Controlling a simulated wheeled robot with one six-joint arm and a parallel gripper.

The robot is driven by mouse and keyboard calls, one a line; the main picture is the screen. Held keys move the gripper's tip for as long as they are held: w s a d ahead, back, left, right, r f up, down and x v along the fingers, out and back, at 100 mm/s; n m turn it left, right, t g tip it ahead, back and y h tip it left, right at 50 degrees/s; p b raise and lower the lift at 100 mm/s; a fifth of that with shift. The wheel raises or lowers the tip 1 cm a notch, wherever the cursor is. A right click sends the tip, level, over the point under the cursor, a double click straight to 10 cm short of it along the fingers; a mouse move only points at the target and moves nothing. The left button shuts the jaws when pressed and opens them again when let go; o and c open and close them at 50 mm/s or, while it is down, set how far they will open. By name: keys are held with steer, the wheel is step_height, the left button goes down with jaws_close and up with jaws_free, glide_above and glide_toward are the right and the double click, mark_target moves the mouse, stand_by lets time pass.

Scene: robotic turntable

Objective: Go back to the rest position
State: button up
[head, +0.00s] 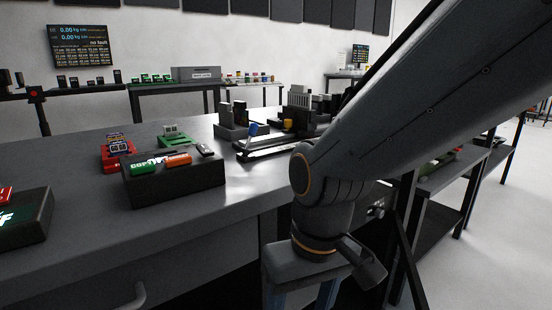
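My arm comes in from the upper right and bends down at the wrist. My gripper (302,298) hangs at the bottom middle, pointing down in front of the table's front edge. Its two bluish fingers stand well apart, with only dark space visible between them. The fingertips are cut off by the bottom edge of the picture. No object shows in the gripper.
The grey table (70,175) spans the left and middle. A black box (175,188) bears green and orange items; another black box (25,220) is at far left. A fixture (270,145) stands behind my wrist. A shelf bench (445,175) is at right.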

steer(key=s+d+r+m+p, duration=0.1)
steer(key=d+r+m+p, duration=0.1)
steer(key=d+r+p, duration=0.6)
steer(key=s+d+r+m+h+p, duration=0.1)
steer(key=d+r+m+p, duration=0.1)
steer(key=d+r+p, duration=0.5)
step_height(320, 180, up, 5)
steer(key=p, duration=1)
steer(key=shift+d+r+m, duration=0.15)
steer(key=shift+d+m, duration=0.15)
steer(key=shift+d, duration=0.05)
